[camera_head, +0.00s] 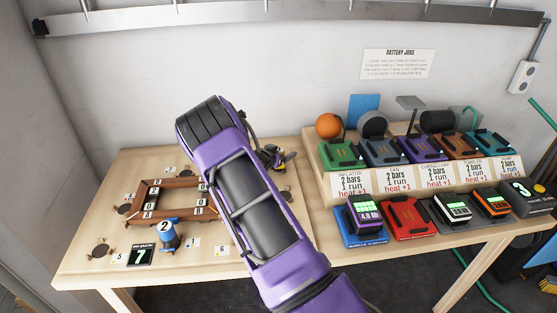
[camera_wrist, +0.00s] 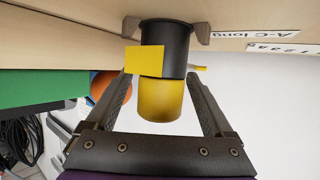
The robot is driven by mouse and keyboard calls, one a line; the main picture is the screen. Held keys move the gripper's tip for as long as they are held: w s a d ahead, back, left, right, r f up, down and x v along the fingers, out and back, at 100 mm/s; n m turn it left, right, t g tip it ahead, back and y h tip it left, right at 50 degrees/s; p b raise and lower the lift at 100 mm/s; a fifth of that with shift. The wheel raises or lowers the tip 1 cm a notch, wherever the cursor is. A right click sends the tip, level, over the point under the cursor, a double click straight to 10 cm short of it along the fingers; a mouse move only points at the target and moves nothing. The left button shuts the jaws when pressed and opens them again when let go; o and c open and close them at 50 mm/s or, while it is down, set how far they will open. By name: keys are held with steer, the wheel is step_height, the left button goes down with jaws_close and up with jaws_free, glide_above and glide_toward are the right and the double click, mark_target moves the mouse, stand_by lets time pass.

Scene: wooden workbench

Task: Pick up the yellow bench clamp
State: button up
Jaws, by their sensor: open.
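The yellow bench clamp (camera_wrist: 160,102) shows in the wrist view as a yellow cylinder with a black collar and a flat yellow tab, against the wooden surface. My gripper (camera_wrist: 159,78) is open, with one finger on each side of the clamp. Gaps show between the fingers and the yellow body; I see no firm contact. In the head view, my purple arm hides most of this area. A small yellow and dark part (camera_head: 272,154) shows just right of the arm, probably the clamp.
A blue clamp (camera_head: 168,237) stands by a wooden frame (camera_head: 133,208) with numbered and lettered tags on the left bench. On the right, a stepped rack holds several coloured docks, with battery units and a red dock (camera_head: 408,217) in front. A wall stands behind.

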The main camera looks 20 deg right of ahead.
steer(key=shift+w+d, duration=0.1)
steer(key=shift+c, duration=0.2)
jaws_close()
stand_by(0.4)
